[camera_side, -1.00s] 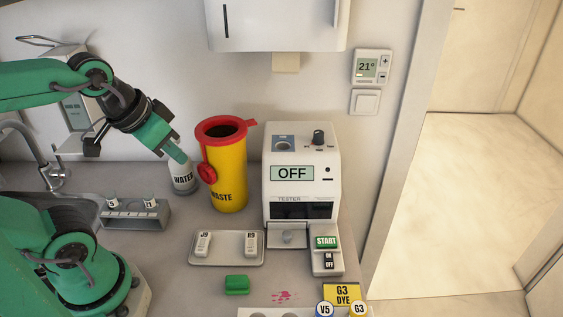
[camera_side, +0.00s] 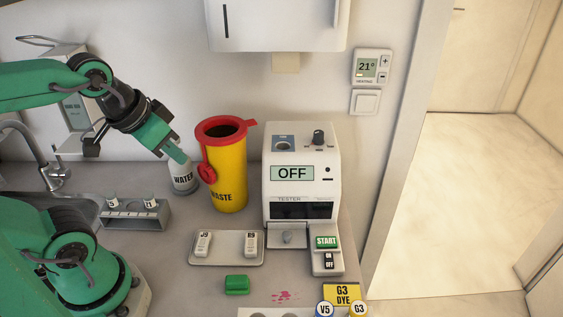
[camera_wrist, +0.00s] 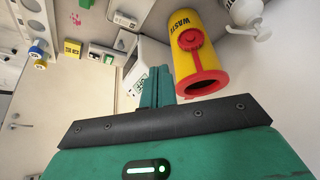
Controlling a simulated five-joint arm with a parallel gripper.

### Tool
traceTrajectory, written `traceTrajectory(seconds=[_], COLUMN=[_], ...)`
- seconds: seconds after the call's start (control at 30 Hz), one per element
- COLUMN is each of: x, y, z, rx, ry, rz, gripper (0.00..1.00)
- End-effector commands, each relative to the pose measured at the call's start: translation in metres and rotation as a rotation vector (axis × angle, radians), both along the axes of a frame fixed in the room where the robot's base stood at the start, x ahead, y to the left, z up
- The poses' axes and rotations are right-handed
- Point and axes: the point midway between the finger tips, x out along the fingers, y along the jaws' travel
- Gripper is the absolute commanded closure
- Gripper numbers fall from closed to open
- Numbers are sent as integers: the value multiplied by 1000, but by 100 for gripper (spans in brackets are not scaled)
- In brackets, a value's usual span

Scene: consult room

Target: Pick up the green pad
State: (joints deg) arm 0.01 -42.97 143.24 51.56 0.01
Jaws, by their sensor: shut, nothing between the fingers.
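The green pad (camera_side: 237,285) lies on the counter in the side view, in front of the small tray and left of a pink stain. In the wrist view a green piece that looks like the pad (camera_wrist: 86,3) shows at the top edge, partly cut off. My gripper (camera_side: 181,157) is shut and empty. It is raised above the counter near the WATER bottle, well up and to the left of the pad. In the wrist view its fingers (camera_wrist: 157,84) are together.
The yellow WASTE bin (camera_side: 229,178) with a red rim and the WATER bottle (camera_side: 184,180) stand close to my gripper. The tester (camera_side: 301,160) reads OFF. A tray (camera_side: 225,257) holds two white items behind the pad. V5 and G3 bottles and a G3 DYE sign (camera_side: 342,294) are at the front.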

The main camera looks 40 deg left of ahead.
Motion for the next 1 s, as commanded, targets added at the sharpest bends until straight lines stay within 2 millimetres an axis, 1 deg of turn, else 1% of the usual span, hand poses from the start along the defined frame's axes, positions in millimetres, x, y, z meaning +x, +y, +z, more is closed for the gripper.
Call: traceTrajectory(seconds=[0.33, 0.37, 0.4, 0.47, 0.6, 0.67, 0.7, 0.73, 1.0], x=[0, 0, 0, 0, 0, 0, 0, 0, 0], y=[0, 0, 0, 0, 0, 0, 0, 0, 0], z=[0, 0, 0, 0, 0, 0, 0, 0, 0], rx=[0, 0, 0, 0, 0, 0, 0, 0, 0], ry=[0, 0, 0, 0, 0, 0, 0, 0, 1], rz=[0, 0, 0, 0, 0, 0, 0, 0, 1], gripper=[100, 98, 90, 78, 51, 39, 31, 29, 29])
